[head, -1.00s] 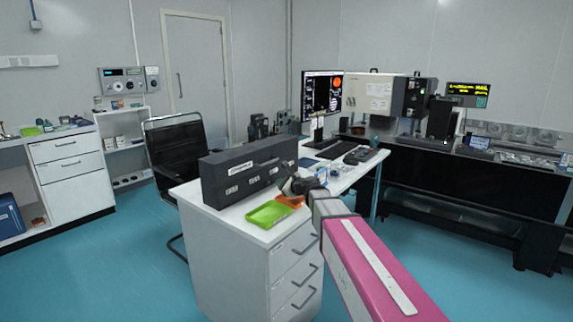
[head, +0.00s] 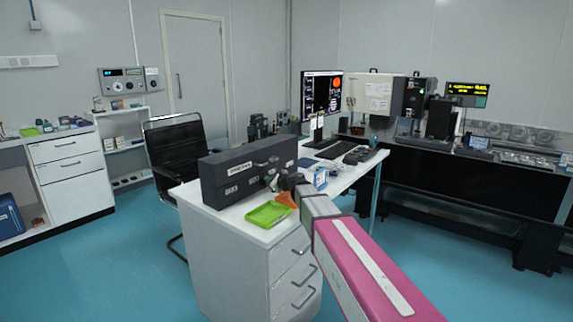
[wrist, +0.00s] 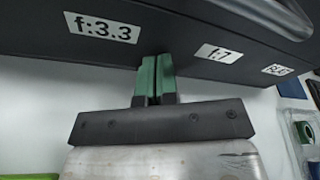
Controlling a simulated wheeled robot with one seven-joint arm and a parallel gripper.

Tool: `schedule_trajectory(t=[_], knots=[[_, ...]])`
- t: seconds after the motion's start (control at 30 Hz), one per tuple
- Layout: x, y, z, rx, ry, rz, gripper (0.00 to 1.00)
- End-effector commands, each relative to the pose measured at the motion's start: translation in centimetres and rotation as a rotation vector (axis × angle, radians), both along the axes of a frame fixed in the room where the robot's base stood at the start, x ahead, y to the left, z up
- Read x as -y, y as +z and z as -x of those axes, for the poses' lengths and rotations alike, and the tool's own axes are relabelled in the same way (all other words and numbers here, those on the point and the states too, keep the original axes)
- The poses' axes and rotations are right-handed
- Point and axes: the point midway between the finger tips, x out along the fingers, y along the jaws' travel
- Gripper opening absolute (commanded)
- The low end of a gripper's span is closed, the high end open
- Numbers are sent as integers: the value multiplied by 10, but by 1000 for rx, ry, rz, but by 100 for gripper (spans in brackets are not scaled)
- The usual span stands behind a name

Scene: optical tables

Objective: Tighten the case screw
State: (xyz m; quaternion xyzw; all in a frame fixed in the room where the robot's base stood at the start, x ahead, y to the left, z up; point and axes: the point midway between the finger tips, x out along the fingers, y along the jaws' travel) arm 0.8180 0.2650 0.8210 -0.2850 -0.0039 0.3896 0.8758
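A long dark grey case (head: 222,172) with white labels lies on the white desk in the head view. Its front face (wrist: 40,38) fills the top of the wrist view, with labels such as "f:3.3". My gripper (head: 268,179) is at the front of the case, towards its right part. In the wrist view its two green fingertips (wrist: 158,64) are together, right at the case's lower front between two labels. Nothing is visible between them, and I cannot tell whether they touch the case. I cannot make out the case screw in either view; the fingers may hide it.
A green tray (head: 268,215) sits at the desk's front edge, with an orange piece (head: 287,200) beside it. Small items, a keyboard (head: 326,143) and a monitor (head: 321,92) stand farther back. A black chair (head: 175,147) is at the left. The floor is open.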

Motion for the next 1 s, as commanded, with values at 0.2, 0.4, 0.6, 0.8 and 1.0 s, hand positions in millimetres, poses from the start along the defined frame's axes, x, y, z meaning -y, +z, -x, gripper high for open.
schedule_trajectory(t=[0.2, 0.4, 0.6, 0.8, 1.0], knots=[[-7, 1, -6, -1, 8, -7, 0], [-8, 0, -8, -2, 10, -9, 0], [-10, 0, -8, -2, 11, -9, 0], [-12, -2, -7, -3, 13, -10, 0], [-14, -4, -5, -4, 15, -10, 0]])
